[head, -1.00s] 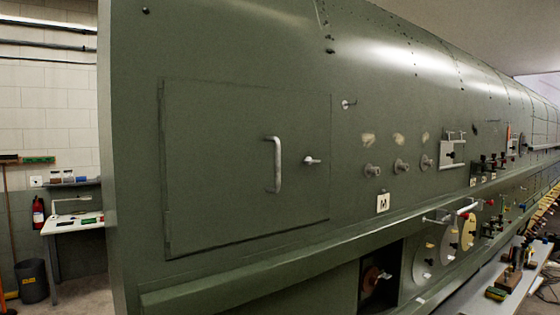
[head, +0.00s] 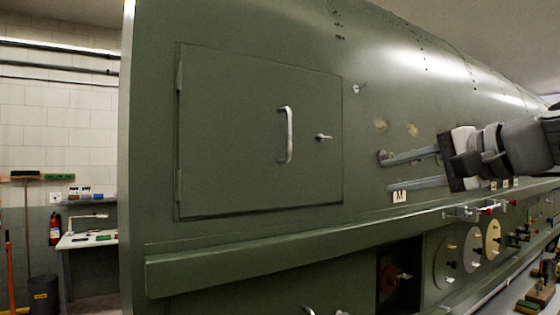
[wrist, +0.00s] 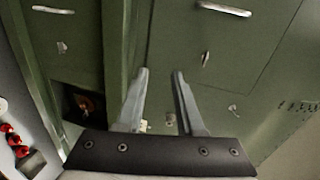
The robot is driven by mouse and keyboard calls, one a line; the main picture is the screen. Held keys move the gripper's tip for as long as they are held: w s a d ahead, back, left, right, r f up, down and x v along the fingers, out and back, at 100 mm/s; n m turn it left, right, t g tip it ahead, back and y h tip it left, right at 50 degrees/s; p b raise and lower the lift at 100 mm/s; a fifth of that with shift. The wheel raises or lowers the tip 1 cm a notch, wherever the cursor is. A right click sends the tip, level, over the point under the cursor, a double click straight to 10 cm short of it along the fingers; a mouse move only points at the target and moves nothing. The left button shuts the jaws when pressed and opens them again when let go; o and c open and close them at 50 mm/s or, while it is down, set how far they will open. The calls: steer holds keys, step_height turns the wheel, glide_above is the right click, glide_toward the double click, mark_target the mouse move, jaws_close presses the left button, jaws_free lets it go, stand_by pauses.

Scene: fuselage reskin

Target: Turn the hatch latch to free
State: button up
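The hatch (head: 255,130) is a square green panel, flush and closed in the fuselage side. It carries a pale bar handle (head: 286,135) and, right of it, a small silver latch (head: 323,137) near its right edge. The wrist view also shows the handle (wrist: 227,9) at the top and the latch (wrist: 205,58) below it. My gripper (head: 387,172) points left, to the right of the hatch and lower than the latch. Its two grey fingers are spread with nothing between them, as the wrist view (wrist: 160,72) also shows. It is apart from the latch.
Another small silver fitting (head: 358,88) sits on the skin right of the hatch. A ledge (head: 240,259) runs below it. An M label (head: 399,196) is under my gripper. A dark recess (head: 400,275) and round discs (head: 445,258) lie lower right. A desk (head: 84,240) stands far left.

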step_height(320, 180, up, 7)
steer(key=m+t, duration=0.1)
steer(key=t, duration=0.1)
steer(key=y+p, duration=0.1)
steer(key=p, duration=0.3)
glide_toward(327, 137)
steer(key=x, duration=0.8)
steer(key=shift+w+a, duration=0.15)
steer(key=shift+w, duration=0.05)
steer(key=shift+c, duration=0.2)
jaws_close()
